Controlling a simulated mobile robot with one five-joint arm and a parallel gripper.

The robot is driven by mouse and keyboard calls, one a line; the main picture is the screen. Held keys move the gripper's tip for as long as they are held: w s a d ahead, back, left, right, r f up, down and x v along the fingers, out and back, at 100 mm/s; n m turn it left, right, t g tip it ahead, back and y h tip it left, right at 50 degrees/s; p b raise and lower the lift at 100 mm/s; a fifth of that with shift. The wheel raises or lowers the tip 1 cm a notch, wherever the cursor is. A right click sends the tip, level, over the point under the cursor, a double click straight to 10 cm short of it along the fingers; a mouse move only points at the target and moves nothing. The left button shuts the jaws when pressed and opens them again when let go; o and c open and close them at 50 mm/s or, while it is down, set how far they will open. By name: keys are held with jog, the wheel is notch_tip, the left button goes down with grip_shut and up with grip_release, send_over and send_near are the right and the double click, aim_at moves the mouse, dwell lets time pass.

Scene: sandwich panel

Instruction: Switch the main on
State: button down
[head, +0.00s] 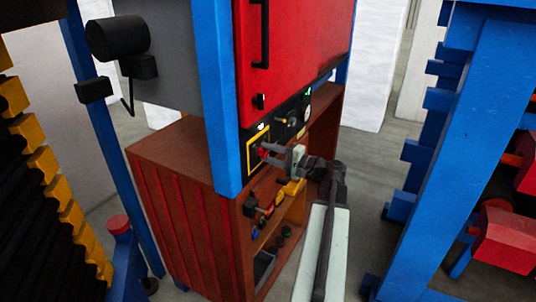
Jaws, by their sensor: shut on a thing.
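The main switch (251,159) shows in the head view as a dark plate with a yellow border, low on the machine's front, below the red door. A small red part, seemingly its handle (262,151), shows at the fingertips. My gripper (268,152) reaches in from the right and is shut on this red handle. The fingers partly cover the handle and the plate's right side, so the switch position cannot be read.
Black knobs and a gauge (308,114) sit right of the switch. A red door (290,50) is above. A brown cabinet (185,215) with tools on open shelves stands below. Blue posts (214,95) rise left of the switch.

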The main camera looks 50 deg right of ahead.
jog(key=c, duration=0.9)
grip_release()
jog(key=v, duration=0.7)
jog(key=shift+s, duration=0.4)
